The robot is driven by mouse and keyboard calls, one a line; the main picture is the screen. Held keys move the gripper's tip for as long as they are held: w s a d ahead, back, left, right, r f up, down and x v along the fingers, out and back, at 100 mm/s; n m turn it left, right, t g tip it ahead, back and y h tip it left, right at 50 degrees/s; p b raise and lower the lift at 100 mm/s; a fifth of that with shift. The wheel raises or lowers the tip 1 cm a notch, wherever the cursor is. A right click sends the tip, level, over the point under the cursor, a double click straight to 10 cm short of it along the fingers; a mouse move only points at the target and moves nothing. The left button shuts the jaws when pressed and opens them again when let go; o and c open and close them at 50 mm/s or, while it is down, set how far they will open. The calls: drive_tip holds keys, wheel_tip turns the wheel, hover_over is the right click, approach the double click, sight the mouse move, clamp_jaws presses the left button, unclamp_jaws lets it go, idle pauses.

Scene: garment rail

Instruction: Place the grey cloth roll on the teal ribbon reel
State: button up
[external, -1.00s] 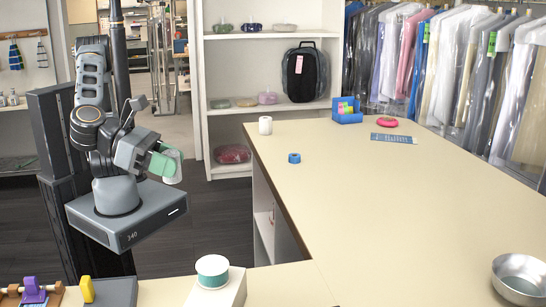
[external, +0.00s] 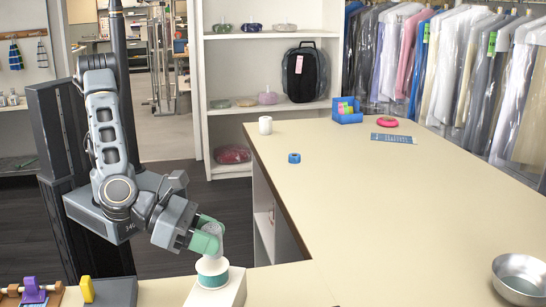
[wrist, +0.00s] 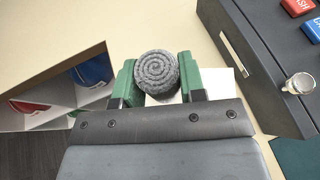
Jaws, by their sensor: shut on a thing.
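My gripper (external: 207,236) has green fingers and is shut on the grey cloth roll (external: 213,230). In the wrist view the roll's spiral end (wrist: 157,72) faces the camera between the two fingers. The teal ribbon reel (external: 213,277) has a white top and stands on a white block (external: 238,290) at the front. The roll is upright directly over the reel, its lower end close to the reel's top. I cannot tell whether they touch. In the wrist view the roll and gripper hide the reel.
A small blue roll (external: 294,158) and a white roll (external: 265,125) stand on the long cream table (external: 400,210). A metal bowl (external: 520,278) is at its right. A yellow piece (external: 87,289) and a dark box (external: 116,292) lie left of the block. The table's middle is clear.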

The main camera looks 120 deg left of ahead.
drive_tip(key=shift+f, duration=1)
drive_tip(key=shift+f, duration=0.2)
drive_tip(key=o, duration=0.9)
